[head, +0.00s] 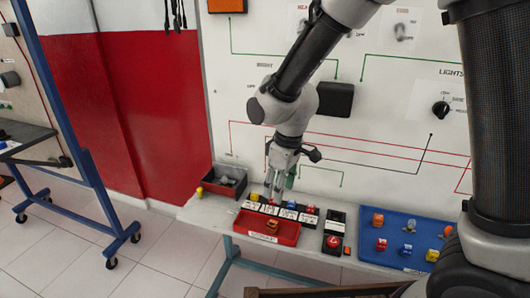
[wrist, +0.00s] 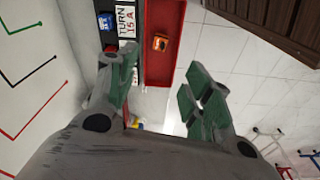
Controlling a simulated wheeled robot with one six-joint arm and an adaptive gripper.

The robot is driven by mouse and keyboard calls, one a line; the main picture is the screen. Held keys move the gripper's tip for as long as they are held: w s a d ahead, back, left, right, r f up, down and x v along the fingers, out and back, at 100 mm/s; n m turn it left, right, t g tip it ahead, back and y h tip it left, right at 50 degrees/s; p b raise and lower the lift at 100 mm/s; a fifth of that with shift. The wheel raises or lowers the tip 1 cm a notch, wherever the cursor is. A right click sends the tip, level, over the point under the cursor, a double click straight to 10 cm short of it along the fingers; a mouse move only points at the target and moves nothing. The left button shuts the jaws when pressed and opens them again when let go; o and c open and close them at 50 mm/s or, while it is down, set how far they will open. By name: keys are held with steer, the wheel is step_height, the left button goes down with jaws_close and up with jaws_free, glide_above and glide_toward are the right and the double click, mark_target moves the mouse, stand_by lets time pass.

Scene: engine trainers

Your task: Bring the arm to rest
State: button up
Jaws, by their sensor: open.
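My arm reaches down from the upper right of the head view, in front of the white wiring panel (head: 385,100). My gripper (head: 279,186) hangs above the back of the bench, near a row of labelled black holders (head: 312,217). In the wrist view, my gripper (wrist: 158,88) has its two green-padded fingers spread apart, with nothing between them. Below it lies the red tray (head: 285,236) with an orange piece (head: 272,225) in it; the wrist view also shows the tray (wrist: 161,72) and the piece (wrist: 160,42).
A black holder with a red knob (head: 333,241) stands right of the row. A blue tray (head: 376,258) with several colored parts lies further right. A blue-framed stand (head: 55,90) is left.

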steer(key=s+d+r+m+t, duration=0.1)
steer(key=s+d+r+m, duration=0.3)
steer(key=d, duration=0.6)
steer(key=s+d+r+m+t, duration=0.1)
steer(key=s+d+r+m, duration=0.2)
steer(key=s+d+r, duration=0.3)
steer(key=s+d+r+m+t+h, duration=0.1)
steer(key=s+d+r+m, duration=0.3)
steer(key=d+r, duration=0.5)
steer(key=s+d, duration=0.1)
steer(key=d, duration=0.5)
steer(key=shift+s+d+m+t, duration=0.2)
steer(key=shift+s+m+t, duration=0.1)
steer(key=shift+s+t, duration=0.1)
